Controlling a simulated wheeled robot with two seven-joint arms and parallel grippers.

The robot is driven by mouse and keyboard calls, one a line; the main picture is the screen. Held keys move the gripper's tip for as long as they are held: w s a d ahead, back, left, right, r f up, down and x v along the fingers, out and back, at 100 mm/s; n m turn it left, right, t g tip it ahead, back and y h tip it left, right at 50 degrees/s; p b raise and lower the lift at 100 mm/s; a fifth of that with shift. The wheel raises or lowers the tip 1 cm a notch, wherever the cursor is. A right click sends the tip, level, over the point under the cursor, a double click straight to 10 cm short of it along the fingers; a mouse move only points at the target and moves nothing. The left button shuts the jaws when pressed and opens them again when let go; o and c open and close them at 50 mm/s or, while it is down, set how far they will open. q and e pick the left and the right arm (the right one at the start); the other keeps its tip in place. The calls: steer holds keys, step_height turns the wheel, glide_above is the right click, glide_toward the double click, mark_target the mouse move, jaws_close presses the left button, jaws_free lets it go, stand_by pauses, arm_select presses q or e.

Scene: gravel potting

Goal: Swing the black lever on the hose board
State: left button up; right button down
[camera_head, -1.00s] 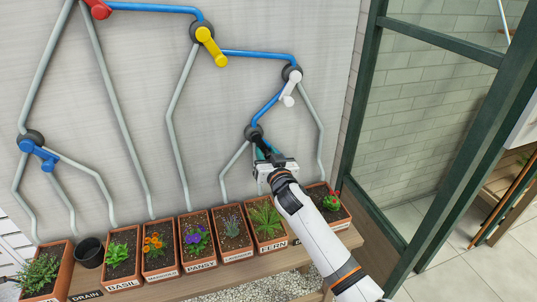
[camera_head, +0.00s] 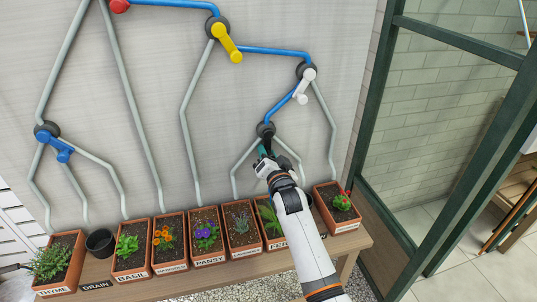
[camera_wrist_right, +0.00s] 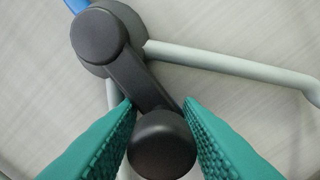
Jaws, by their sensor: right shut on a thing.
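The black lever (camera_head: 267,144) hangs from its dark round hub (camera_head: 265,129) on the hose board (camera_head: 150,90), pointing almost straight down. In the right wrist view the lever (camera_wrist_right: 140,78) slants from the hub to a round black knob (camera_wrist_right: 162,146). My right gripper (camera_head: 266,154) is shut on the lever. Its teal fingers (camera_wrist_right: 158,115) lie on both sides of the lever, just above the knob. A blue hose runs into the hub from above and two grey hoses leave below it. My left gripper is not in view.
White (camera_head: 305,86), yellow (camera_head: 227,43), red (camera_head: 120,6) and blue (camera_head: 55,145) levers sit elsewhere on the board. Labelled plant pots, such as the pansy pot (camera_head: 208,250), line the wooden bench (camera_head: 350,241) below my right arm. A green frame (camera_head: 375,120) stands to the right.

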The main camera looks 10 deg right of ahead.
steer(key=shift+d+r, duration=0.25)
steer(key=shift+r, duration=0.2)
steer(key=c, duration=1.3)
jaws_free()
steer(key=shift+o, duration=0.3)
steer(key=shift+d+f, duration=0.2)
steer(key=shift+a+f, duration=0.15)
steer(key=shift+a, duration=0.05)
steer(key=s, duration=1.2)
steer(key=shift+d, duration=0.2)
